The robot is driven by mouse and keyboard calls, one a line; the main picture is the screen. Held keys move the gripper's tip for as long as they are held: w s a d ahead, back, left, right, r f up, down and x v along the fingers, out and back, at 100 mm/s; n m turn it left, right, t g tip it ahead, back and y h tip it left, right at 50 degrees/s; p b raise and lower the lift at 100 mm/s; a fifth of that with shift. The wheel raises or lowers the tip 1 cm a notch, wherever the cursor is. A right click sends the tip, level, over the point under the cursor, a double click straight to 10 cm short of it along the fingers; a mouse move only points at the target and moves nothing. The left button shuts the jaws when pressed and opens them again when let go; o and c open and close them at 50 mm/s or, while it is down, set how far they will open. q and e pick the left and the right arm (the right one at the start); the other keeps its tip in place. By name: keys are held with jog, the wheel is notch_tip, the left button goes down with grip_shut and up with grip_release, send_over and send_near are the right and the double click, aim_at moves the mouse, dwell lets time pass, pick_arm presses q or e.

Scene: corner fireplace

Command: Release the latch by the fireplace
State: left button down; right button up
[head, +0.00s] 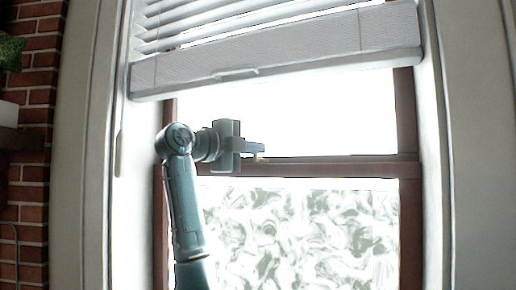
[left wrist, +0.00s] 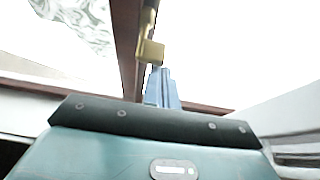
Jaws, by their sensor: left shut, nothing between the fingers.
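The latch is a small brass-coloured fitting (head: 259,158) on the brown middle rail (head: 340,169) of the window. In the left wrist view the latch (left wrist: 150,51) shows larger, as a yellow block against the dark rail. My left gripper (head: 262,147) is at the rail, with its fingertips just above and beside the latch in the head view. In the left wrist view its blue-grey fingers (left wrist: 160,74) are together, right by the latch's end. I cannot tell whether they touch it. Nothing shows between the fingers. My right gripper is out of view.
A white blind (head: 275,66) hangs tilted above my left gripper. White window trim (head: 95,150) stands on both sides. A brick wall (head: 34,195) with a shelf (head: 22,139) and a plant (head: 10,52) is at the far left. The space right of the gripper is clear.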

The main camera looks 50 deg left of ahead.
pick_arm(q)
jog(key=shift+s+a+h, duration=0.3)
jog(key=shift+s+a, duration=0.15)
jog(key=shift+a, duration=0.35)
jog(key=shift+s+a+r, duration=0.1)
jog(key=shift+a+r, duration=0.05)
dwell(0.3)
